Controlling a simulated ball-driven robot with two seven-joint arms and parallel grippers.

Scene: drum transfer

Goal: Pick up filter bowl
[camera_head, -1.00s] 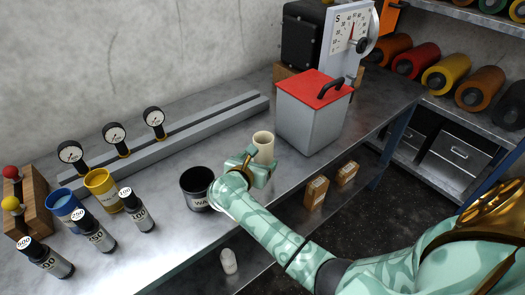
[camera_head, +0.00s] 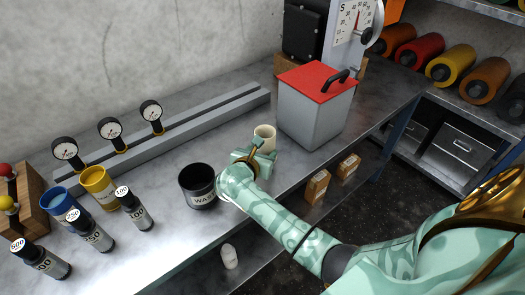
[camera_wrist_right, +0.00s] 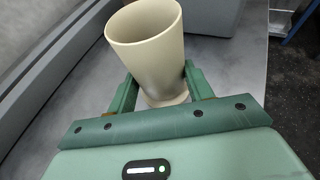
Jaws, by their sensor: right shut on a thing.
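The filter bowl (camera_head: 264,134) is a cream, tapered cup with an open top. It is upright on or just above the metal bench, left of the red-lidded box; whether its base touches the bench I cannot tell. My right gripper (camera_head: 260,152) is shut on it, low on its sides. In the right wrist view the bowl (camera_wrist_right: 148,40) stands between the two green fingers (camera_wrist_right: 160,92), and its foot is partly hidden. My left gripper is not in view.
A grey box with a red lid (camera_head: 316,80) stands close right of the bowl. A black labelled pot (camera_head: 199,188) is to its left. A grey rail (camera_head: 200,122) with gauges runs behind. Yellow and blue cups and labelled bottles stand far left.

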